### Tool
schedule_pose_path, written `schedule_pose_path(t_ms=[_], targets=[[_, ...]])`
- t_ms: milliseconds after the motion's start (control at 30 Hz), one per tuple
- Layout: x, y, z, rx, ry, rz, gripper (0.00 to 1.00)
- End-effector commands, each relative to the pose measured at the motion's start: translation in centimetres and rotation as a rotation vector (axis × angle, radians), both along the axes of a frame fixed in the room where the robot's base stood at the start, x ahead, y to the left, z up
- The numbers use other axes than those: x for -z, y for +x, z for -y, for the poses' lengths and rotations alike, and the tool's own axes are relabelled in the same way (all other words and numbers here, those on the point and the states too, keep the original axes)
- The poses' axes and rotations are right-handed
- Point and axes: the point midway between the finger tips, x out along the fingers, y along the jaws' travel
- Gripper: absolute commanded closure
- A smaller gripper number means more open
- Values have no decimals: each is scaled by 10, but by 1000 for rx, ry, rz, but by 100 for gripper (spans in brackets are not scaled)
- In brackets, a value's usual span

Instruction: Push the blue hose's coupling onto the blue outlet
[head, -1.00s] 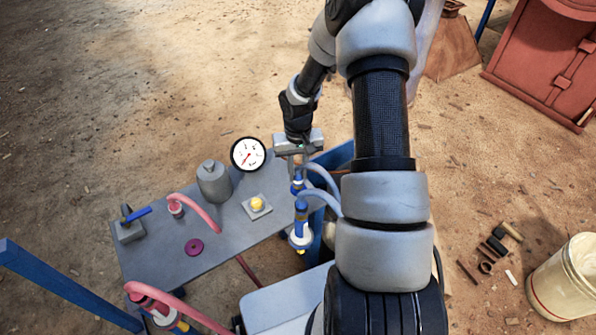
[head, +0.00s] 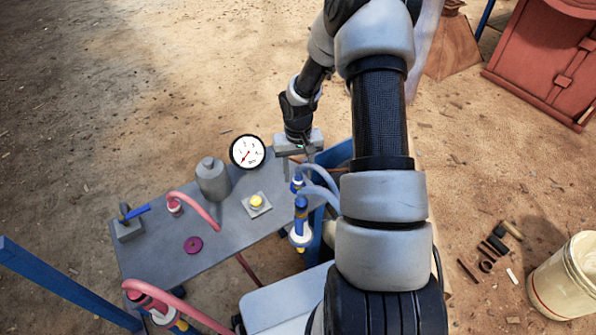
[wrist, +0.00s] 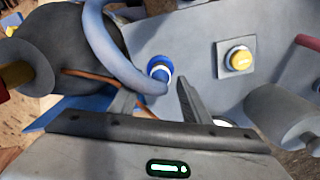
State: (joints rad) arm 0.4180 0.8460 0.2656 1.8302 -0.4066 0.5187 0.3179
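The light blue hose (head: 318,172) arcs from a blue-and-white fitting (head: 297,184) at the table's right edge. In the wrist view, the hose (wrist: 112,50) bends down to a white ring (wrist: 160,71) against the round blue outlet (wrist: 157,62). Coupling and outlet look together there, but I cannot tell how fully they are seated. My gripper (head: 298,166) is above this fitting. In the wrist view, its two fingers (wrist: 155,103) are spread apart, with the hose end beyond and between them, and they hold nothing. My arm hides part of the hose in the head view.
The grey table (head: 160,259) carries a gauge (head: 248,152), a grey cylinder (head: 212,180), a yellow button (head: 257,201) and a pink hose (head: 199,207). A white bucket (head: 568,280) stands on the ground at right.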

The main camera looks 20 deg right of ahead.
Motion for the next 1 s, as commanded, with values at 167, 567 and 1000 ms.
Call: schedule_pose_path(t_ms=[167, 567, 1000], targets=[[0, 0, 0, 0, 0, 0, 57], [-55, 1, 0, 0, -2, 4, 57], [-153, 0, 0, 1, -1, 2, 57]])
